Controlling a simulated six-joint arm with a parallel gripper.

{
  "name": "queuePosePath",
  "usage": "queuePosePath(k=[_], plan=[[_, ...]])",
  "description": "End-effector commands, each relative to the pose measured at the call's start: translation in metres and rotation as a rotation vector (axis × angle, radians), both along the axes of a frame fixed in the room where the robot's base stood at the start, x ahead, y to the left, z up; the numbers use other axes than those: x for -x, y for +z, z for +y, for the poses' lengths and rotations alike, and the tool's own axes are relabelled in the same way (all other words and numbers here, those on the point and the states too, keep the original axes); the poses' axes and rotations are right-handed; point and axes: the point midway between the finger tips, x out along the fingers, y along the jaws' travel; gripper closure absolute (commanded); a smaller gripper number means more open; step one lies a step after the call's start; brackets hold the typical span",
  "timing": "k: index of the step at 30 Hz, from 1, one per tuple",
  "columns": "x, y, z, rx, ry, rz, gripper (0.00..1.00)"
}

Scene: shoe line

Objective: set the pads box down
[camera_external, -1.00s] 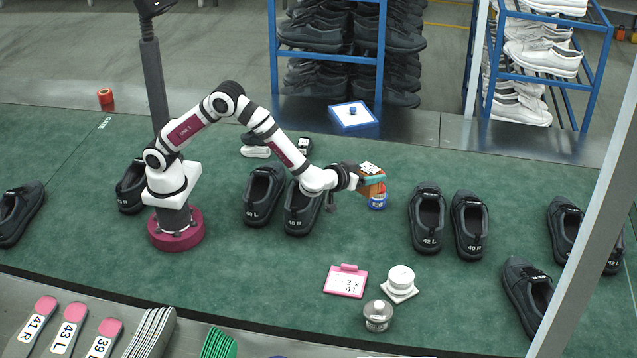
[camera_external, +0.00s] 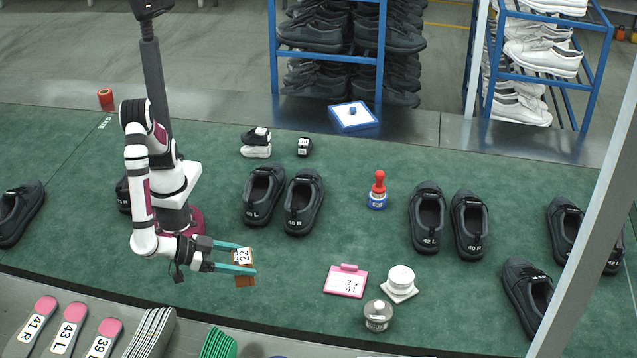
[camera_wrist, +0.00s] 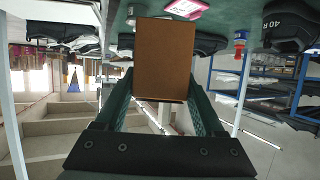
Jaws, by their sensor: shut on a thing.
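The pads box (camera_external: 244,279) is a small brown box with a white label reading 22. My gripper (camera_external: 240,262) is shut on it with its two green fingers, one on each side. In the external view the box is in front of my base, over the near part of the green surface; I cannot tell its exact height. In the wrist view the box (camera_wrist: 165,58) shows a plain brown face between the fingers, and the picture looks upside down.
A red-topped blue bottle (camera_external: 377,190) stands further back. Shoes (camera_external: 263,195) stand behind. Insoles (camera_external: 70,328) lie along the front edge.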

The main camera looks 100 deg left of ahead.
Motion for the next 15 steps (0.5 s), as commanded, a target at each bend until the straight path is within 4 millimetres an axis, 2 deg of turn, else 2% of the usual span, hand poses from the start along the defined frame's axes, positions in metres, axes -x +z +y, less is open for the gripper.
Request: queuePosePath(k=[3,8,11,15], plan=[[0.0,-0.019,0.0,-0.002,0.001,0.001,0.87],[-0.005,-0.036,0.003,0.0,0.002,0.0,0.87],[-0.025,-0.051,0.018,-0.002,0.007,0.002,0.87],[-0.062,-0.079,0.044,-0.003,0.008,0.003,0.87]])
